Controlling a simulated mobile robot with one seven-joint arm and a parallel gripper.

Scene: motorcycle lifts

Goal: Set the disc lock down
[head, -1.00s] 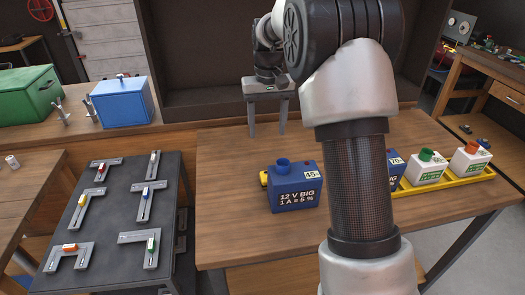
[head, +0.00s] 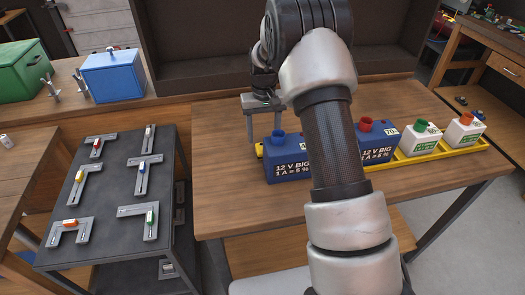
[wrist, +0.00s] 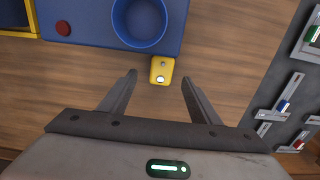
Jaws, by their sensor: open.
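A small yellow piece with a pale, keyhole-like spot, which I take to be the disc lock (wrist: 161,70), rests on the wooden table against the blue battery-shaped box (wrist: 90,28). In the head view the yellow lock (head: 259,150) shows at the left side of that box (head: 289,168), mostly hidden. My gripper (wrist: 158,78) is open. Its two fingertips are on either side of the lock's near end, with a gap on both sides and no contact visible.
A yellow tray (head: 440,155) holds more boxes to the right. A dark cart (head: 110,200) with several grey angled pieces stands left of the table. A blue case (head: 113,78) and a green case (head: 22,72) sit at the back left. The table's front left is clear.

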